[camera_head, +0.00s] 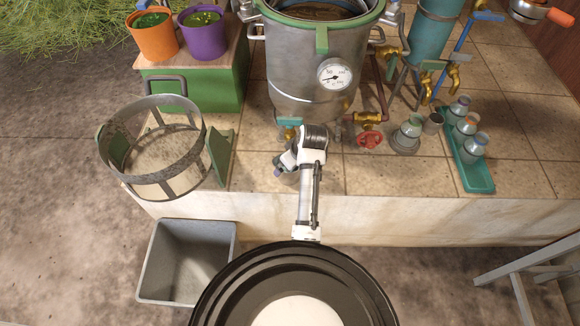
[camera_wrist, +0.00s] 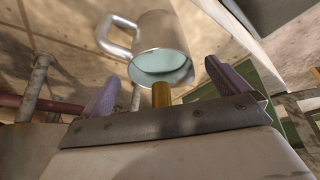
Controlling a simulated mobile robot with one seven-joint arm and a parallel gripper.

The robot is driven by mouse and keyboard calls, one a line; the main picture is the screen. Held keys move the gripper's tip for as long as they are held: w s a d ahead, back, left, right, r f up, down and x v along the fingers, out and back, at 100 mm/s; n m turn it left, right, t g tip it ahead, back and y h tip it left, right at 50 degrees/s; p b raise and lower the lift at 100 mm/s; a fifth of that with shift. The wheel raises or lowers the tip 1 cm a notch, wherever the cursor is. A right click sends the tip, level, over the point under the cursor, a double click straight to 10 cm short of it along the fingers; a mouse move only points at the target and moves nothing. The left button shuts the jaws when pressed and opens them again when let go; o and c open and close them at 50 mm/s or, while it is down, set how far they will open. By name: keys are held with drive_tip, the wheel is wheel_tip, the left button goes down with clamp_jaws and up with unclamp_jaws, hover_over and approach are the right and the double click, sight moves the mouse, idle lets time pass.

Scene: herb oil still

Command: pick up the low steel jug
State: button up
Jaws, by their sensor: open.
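The low steel jug (camera_wrist: 160,38) shows in the wrist view as a shiny cylinder with a loop handle on its left and a pale teal inside at its open mouth. It lies beyond my gripper (camera_wrist: 165,88), whose two purple fingertips are apart, one on each side of the jug's mouth end. No grip on the jug shows. A brass spout (camera_wrist: 162,96) stands in front of the mouth, between the fingers. In the head view my gripper (camera_head: 280,168) is at the counter's front, below the still; my arm hides most of the jug there.
The steel still (camera_head: 310,75) with its dial stands just behind. A grey bin (camera_head: 158,265) stands below the counter.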

drive_tip(key=shift+w+a+f, duration=0.1)
drive_tip(key=shift+a+f, duration=0.05)
drive_tip(key=shift+f, duration=0.3)
drive_tip(key=shift+r, duration=0.1)
drive_tip(key=c, duration=1.8)
drive_tip(key=shift+r, duration=0.1)
drive_tip(key=shift+w+r+b, duration=0.1)
drive_tip(key=shift+r+b, duration=0.3)
drive_tip(key=shift+r, duration=0.2)
drive_tip(key=s+d+b, duration=0.1)
drive_tip(key=s+d, duration=0.2)
drive_tip(key=s, duration=0.1)
drive_tip(key=s+d+b, duration=0.1)
drive_tip(key=s+d, duration=0.3)
drive_tip(key=s, duration=0.1)
drive_tip(key=s+d+b, duration=0.1)
drive_tip(key=s+d, duration=0.3)
drive_tip(key=s, duration=0.1)
drive_tip(key=shift+b, duration=0.35)
